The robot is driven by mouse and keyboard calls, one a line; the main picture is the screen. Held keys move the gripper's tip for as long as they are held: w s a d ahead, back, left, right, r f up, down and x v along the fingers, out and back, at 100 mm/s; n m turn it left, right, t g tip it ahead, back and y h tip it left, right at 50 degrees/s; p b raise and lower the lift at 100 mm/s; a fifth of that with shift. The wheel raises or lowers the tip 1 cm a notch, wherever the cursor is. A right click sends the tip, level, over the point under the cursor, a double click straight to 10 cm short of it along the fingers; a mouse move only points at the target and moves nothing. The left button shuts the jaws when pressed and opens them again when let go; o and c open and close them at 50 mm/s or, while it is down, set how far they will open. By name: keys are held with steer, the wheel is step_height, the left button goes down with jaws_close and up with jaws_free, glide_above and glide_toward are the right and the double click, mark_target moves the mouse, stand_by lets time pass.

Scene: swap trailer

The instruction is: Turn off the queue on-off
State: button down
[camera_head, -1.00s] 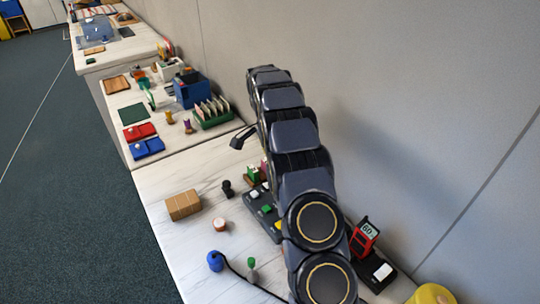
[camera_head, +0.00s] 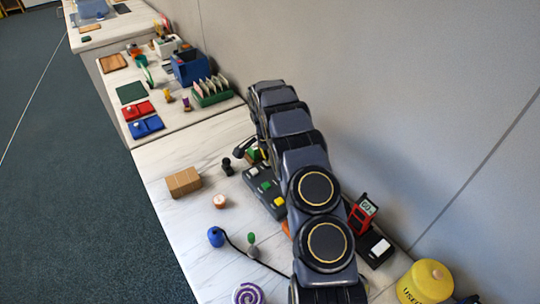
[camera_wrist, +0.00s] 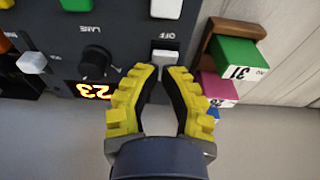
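A dark control panel (camera_wrist: 120,25) fills the upper left of the wrist view. It carries a white switch (camera_wrist: 163,58) beside the upside-down word OFF, a black knob (camera_wrist: 95,60) marked LANE and an orange lit display reading 23 (camera_wrist: 92,91). My gripper (camera_wrist: 161,70) has yellow ridged fingers with a narrow gap between their tips. The tips are at the white switch, one on each side in the picture; I cannot tell whether they touch it. In the head view the panel (camera_head: 262,186) lies beside my arm, which hides part of it and the fingers.
A wooden holder with a green block marked 31 (camera_wrist: 235,57) and a pink block (camera_wrist: 218,87) stands close right of the fingers. A cardboard box (camera_head: 183,182), blue bulb (camera_head: 215,236), red meter (camera_head: 362,212) and yellow canister (camera_head: 425,282) stand around the table.

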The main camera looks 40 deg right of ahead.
steer(key=shift+s+a+f+h, duration=0.1)
steer(key=shift+a+f+h, duration=0.3)
steer(key=shift+h, duration=0.2)
steer(key=shift+d, duration=0.25)
steer(key=shift+d+r, duration=0.2)
steer(key=shift+d, duration=0.55)
